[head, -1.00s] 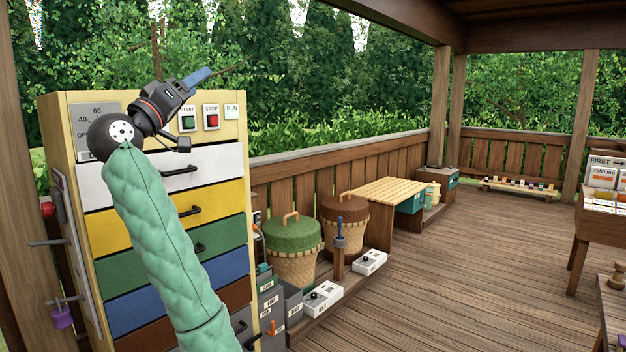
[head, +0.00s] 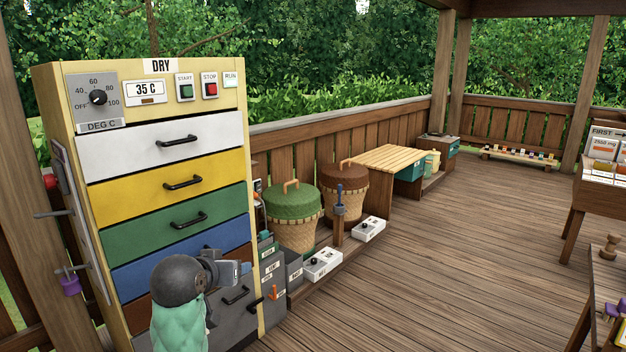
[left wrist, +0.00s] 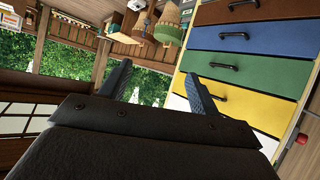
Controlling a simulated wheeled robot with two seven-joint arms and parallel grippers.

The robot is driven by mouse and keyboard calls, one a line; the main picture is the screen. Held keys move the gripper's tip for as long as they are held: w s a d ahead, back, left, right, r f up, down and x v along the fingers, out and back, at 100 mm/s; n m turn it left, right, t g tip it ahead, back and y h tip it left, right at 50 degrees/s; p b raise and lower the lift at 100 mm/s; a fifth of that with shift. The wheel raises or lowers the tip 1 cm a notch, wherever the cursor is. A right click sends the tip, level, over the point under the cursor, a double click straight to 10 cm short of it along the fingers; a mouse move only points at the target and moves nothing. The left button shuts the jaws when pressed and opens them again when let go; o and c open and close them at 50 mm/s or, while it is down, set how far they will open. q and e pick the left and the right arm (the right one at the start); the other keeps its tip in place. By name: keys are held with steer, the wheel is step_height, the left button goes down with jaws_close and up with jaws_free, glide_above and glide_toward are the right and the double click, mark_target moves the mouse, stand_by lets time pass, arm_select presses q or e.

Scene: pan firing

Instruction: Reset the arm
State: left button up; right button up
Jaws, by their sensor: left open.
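My left arm, in its green sleeve, stands low in front of the drying cabinet (head: 75,95) in the head view. My left gripper (head: 242,268) is in front of the blue and lower drawers and partly hidden by its own wrist. In the left wrist view the two fingers of my left gripper (left wrist: 158,84) are spread apart with nothing between them. The cabinet's white (head: 150,150), yellow (head: 140,188) and green drawers (head: 150,232) look closed. My right gripper is in neither view.
The cabinet's panel has a temperature dial (head: 98,97), a 35 C display (head: 146,92) and START and STOP buttons (head: 210,89). A green-lidded basket (head: 293,230) and a brown-lidded basket (head: 343,190) stand right of it. The wooden floor (head: 450,250) is open further right.

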arm_select(q)
steer(key=s+d+f+m+g+p, duration=0.1)
steer(key=s+d+f+g, duration=0.15)
steer(key=s+f, duration=0.85)
steer(key=s+d+f+g+p, duration=0.1)
steer(key=s+d+f+g, duration=0.15)
steer(key=s+f, duration=0.8)
steer(key=s+f+g, duration=0.4)
steer(key=s+f, duration=1.1)
steer(key=s, duration=0.2)
steer(key=shift+s+m+g, duration=0.2)
steer(key=shift+m+g, duration=0.1)
steer(key=shift+g, duration=0.1)
